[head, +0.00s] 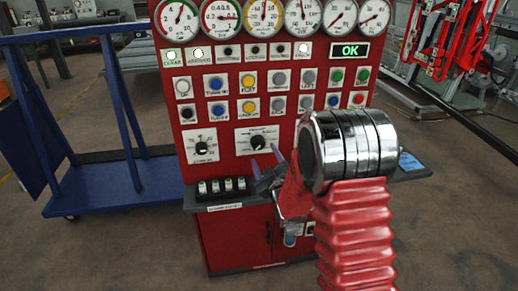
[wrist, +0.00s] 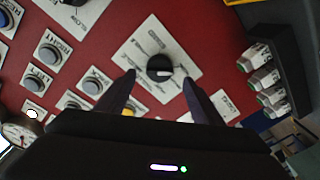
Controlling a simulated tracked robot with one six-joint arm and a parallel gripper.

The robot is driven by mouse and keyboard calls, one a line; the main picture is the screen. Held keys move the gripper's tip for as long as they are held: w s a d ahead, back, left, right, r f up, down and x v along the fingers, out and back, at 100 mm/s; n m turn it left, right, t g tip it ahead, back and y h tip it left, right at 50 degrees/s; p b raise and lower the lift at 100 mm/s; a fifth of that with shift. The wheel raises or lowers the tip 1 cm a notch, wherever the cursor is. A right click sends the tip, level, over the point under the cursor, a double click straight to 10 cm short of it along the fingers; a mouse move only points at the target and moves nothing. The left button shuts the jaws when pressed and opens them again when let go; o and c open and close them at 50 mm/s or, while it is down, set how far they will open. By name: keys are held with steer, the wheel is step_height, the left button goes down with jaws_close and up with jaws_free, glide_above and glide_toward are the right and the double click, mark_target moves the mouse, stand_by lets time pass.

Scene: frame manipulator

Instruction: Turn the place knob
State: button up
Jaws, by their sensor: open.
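A black rotary knob (head: 257,142) sits on a white dial plate on the red panel. It shows in the wrist view as a round knob (wrist: 159,66) with a pale pointer mark. The plate's print is too small to read. My gripper (head: 264,158) is open and empty, just in front of and slightly below this knob. In the wrist view the two fingers of my gripper (wrist: 159,77) appear on either side of the knob, with gaps; I cannot tell the remaining depth. A second black knob (head: 201,148) sits on its own plate to the left.
Rows of coloured buttons (head: 248,105), gauges and a green OK display (head: 349,50) fill the panel above. A blue cart (head: 110,190) stands left of the red panel.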

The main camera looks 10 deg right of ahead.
mark_target(260, 147)
steer(key=shift+w+a, duration=0.15)
steer(key=shift+w, duration=1.4)
steer(key=shift+w+a, duration=0.1)
steer(key=shift+w, duration=1.45)
